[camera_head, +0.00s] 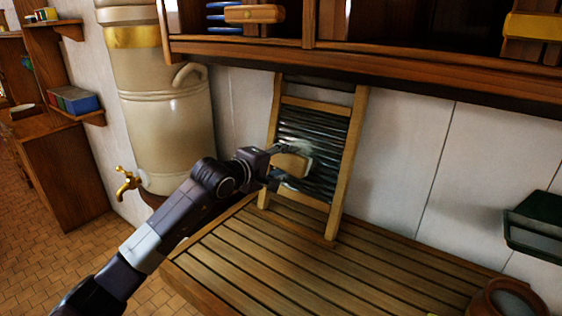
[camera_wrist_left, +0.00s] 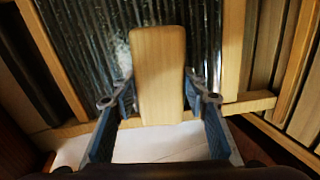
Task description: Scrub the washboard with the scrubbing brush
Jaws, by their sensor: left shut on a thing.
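The washboard (camera_head: 310,135) leans upright against the tiled wall, with a pale wooden frame and dark ribbed metal; its ribs also show in the left wrist view (camera_wrist_left: 85,45). My left gripper (camera_head: 273,174) is shut on the scrubbing brush (camera_head: 291,163), a pale wooden block. The brush is in front of the ribbed panel, and in the left wrist view (camera_wrist_left: 158,75) it sits between the two fingers. Whitish, foam-like marks show beside the brush. Its bristles are hidden, so I cannot tell whether they touch the ribs. My right gripper is not in view.
The slatted wooden counter (camera_head: 260,255) under the washboard is mostly clear. A wooden shelf (camera_head: 400,65) overhangs it. A cream water tank (camera_head: 165,110) with a brass tap (camera_head: 127,182) stands left. A green box (camera_head: 538,220) and a brown pot (camera_head: 508,298) are at right.

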